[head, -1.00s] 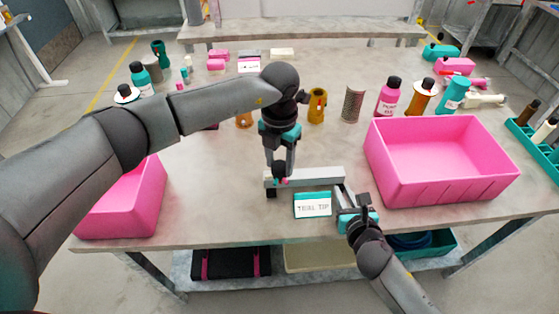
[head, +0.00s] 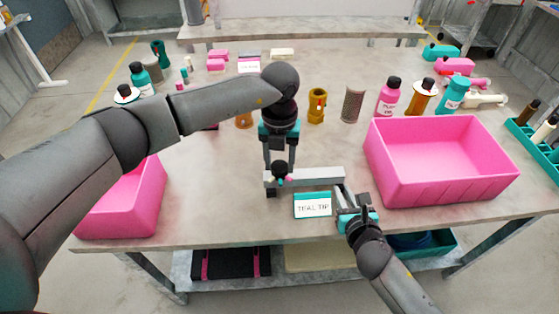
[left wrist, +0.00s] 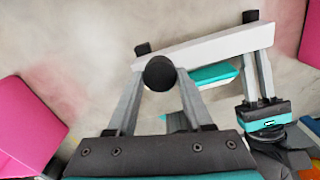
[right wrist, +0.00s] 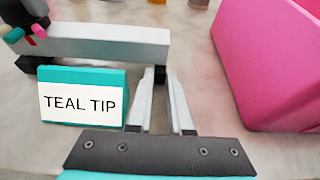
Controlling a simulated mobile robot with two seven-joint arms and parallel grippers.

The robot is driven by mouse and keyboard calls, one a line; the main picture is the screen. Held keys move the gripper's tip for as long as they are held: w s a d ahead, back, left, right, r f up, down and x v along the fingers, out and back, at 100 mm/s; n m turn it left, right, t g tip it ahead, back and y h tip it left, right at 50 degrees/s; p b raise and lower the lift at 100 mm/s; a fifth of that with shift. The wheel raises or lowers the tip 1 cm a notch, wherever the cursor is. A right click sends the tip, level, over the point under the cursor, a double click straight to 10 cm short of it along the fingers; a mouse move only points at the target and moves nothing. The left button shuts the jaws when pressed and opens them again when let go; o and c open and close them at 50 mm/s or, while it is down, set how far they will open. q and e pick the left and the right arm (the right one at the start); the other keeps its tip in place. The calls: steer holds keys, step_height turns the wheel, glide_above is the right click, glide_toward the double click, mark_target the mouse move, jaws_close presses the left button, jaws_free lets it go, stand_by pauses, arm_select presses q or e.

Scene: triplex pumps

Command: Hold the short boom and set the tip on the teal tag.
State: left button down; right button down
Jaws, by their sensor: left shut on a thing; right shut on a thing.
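A short pale grey boom (head: 318,176) lies crosswise, with a dark block under each end. My left gripper (head: 280,174) points down at its left end. It is shut on a dark round piece there, with small teal and pink parts beside it; the piece shows as a black disc in the left wrist view (left wrist: 158,73). My right gripper (right wrist: 161,82) is shut on the boom's right end. The teal tag (head: 313,205), reading "TEAL TIP", sits just in front of the boom, between the grippers. Fingers partly hide both grips.
A large pink bin (head: 395,187) stands close to the right of my right gripper. Another pink bin (head: 125,215) is at the left, partly behind my left arm. Bottles and pump parts stand farther back. The table's front edge is close below the tag.

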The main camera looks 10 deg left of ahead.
mark_target(280, 166)
arm_select(q)
steer(key=shift+c, duration=1.4)
jaws_free()
steer(key=shift+r, duration=0.1)
step_height(280, 166, up, 12)
arm_select(e)
steer(key=c, duration=0.8)
jaws_free()
steer(key=shift+o, duration=0.2)
steer(key=shift+s, duration=0.15)
